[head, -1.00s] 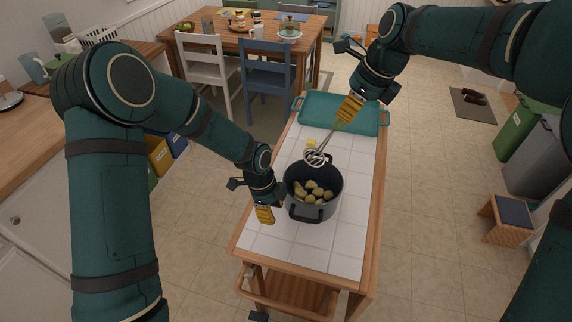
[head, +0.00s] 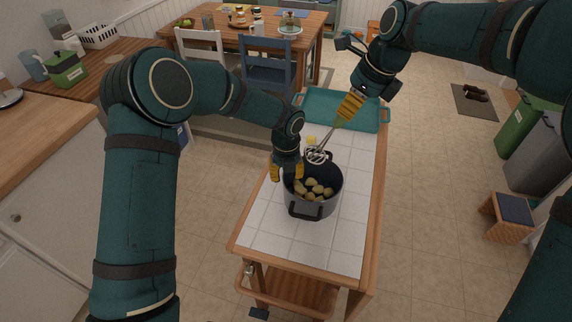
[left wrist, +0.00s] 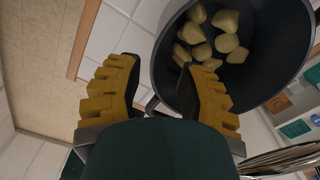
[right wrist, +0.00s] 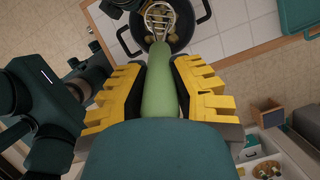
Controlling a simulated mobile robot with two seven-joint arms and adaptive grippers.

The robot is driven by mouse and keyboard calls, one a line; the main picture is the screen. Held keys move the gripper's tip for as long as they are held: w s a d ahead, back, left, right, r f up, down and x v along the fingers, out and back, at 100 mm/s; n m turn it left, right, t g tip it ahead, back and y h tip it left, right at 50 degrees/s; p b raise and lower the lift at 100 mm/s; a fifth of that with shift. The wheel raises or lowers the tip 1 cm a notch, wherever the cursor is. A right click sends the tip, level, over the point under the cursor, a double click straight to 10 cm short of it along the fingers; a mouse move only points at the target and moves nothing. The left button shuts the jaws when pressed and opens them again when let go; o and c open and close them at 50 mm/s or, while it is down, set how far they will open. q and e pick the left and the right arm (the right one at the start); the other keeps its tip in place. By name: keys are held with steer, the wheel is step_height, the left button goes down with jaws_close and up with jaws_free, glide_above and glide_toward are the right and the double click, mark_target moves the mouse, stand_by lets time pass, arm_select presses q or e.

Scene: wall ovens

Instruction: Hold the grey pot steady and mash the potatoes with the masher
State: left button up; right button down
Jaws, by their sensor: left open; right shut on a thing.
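The grey pot (head: 313,205) stands on the white-tiled trolley with several potatoes (head: 314,189) in it, whole and pale yellow. One dark handle faces the front. My left gripper (head: 287,175) is open at the pot's left rim; in the left wrist view its yellow fingers (left wrist: 155,90) are spread, one finger overlapping the pot's wall (left wrist: 165,70). Contact cannot be told. My right gripper (right wrist: 160,85) is shut on the green handle of the masher (right wrist: 158,100). The masher's wire head (head: 317,156) hangs above the pot's far rim, apart from the potatoes.
A teal tray (head: 340,108) lies at the trolley's far end. The tiled top (head: 285,235) is clear in front of the pot. A stool (head: 507,220) and bins stand on the right.

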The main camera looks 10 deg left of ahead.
arm_select(q)
step_height(320, 180, down, 8)
steer(key=shift+r, duration=0.2)
jaws_close()
steer(key=shift+s, duration=0.1)
stand_by(0.8)
